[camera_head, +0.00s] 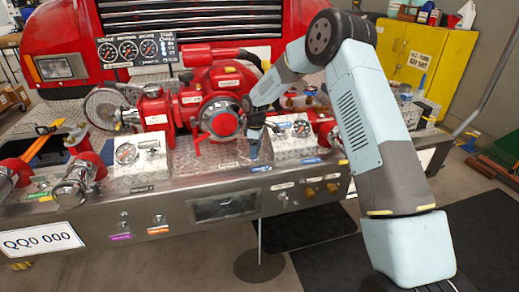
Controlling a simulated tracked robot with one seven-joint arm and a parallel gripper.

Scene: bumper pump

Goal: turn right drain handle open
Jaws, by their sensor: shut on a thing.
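My gripper (256,136) is at the end of the blue-grey arm, pointing down over the metal deck at the middle of the bumper. It is shut on a small upright blue handle (254,150), which stands just behind a blue label on the deck's front edge. I take this blue piece to be the right drain handle, but its own label is too small to read. The fingers hide the handle's top, and its turn angle cannot be told.
The red pump (222,118) stands just left of my gripper. A gauge panel (300,130) is close on the right. Brass knobs (310,193) sit on the bumper's front face. A yellow cabinet (415,65) stands at the back right.

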